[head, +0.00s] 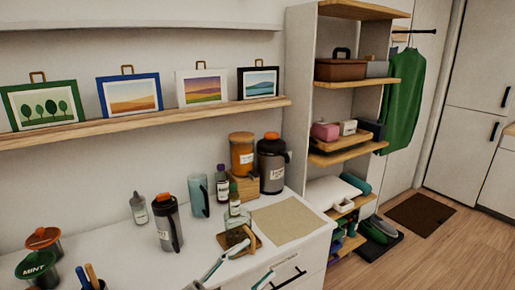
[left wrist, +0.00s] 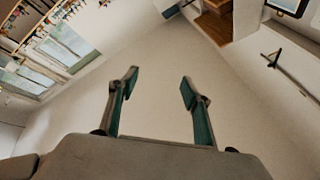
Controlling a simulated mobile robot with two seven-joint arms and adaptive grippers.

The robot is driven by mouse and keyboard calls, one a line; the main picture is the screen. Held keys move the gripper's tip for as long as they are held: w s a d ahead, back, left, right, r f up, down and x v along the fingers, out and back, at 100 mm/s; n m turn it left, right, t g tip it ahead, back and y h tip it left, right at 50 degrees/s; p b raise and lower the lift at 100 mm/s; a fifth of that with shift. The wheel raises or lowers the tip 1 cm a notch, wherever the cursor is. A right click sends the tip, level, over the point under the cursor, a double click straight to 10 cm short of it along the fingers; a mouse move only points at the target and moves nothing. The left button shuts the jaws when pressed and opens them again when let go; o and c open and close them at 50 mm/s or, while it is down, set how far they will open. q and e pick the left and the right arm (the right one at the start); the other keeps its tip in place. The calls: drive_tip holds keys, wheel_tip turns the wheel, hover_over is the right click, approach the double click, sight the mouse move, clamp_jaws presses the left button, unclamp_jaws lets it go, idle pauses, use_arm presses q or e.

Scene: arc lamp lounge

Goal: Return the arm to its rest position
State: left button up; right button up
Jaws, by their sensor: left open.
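My left gripper (head: 257,261) shows at the bottom edge of the head view, in front of the white counter, with its two fingers apart. In the left wrist view the same gripper (left wrist: 159,82) has its teal fingers spread wide, with only plain pale surface between them. It holds nothing. Most of my left arm is out of the head view. My right gripper is in neither view.
The white counter (head: 120,255) holds a dark flask (head: 168,222), a teal cup (head: 199,196), a glass bottle on a wooden coaster (head: 252,243), a beige mat (head: 287,222) and several jars. A picture ledge (head: 150,122) runs above. Open shelves (head: 350,152) stand right.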

use_arm(q)
drive_tip(key=a+f+n+t+y, duration=0.2)
drive_tip(key=a+f+n+y, duration=0.4)
drive_tip(key=f, duration=0.4)
drive_tip(key=a+f+n+t+y, duration=0.2)
drive_tip(key=a+f+n+y, duration=0.35)
drive_tip(key=f, duration=0.45)
drive_tip(key=s+a+f+n+g+y, duration=0.2)
drive_tip(key=s+a+f, duration=0.1)
drive_tip(key=s+f, duration=0.4)
drive_tip(key=s+a+f+n+g+y, duration=0.2)
drive_tip(key=s+f, duration=0.4)
drive_tip(key=f, duration=0.3)
drive_tip(key=shift+s+a+g+y, duration=0.35)
drive_tip(key=shift+a+g+y, duration=0.25)
drive_tip(key=shift+a, duration=0.6)
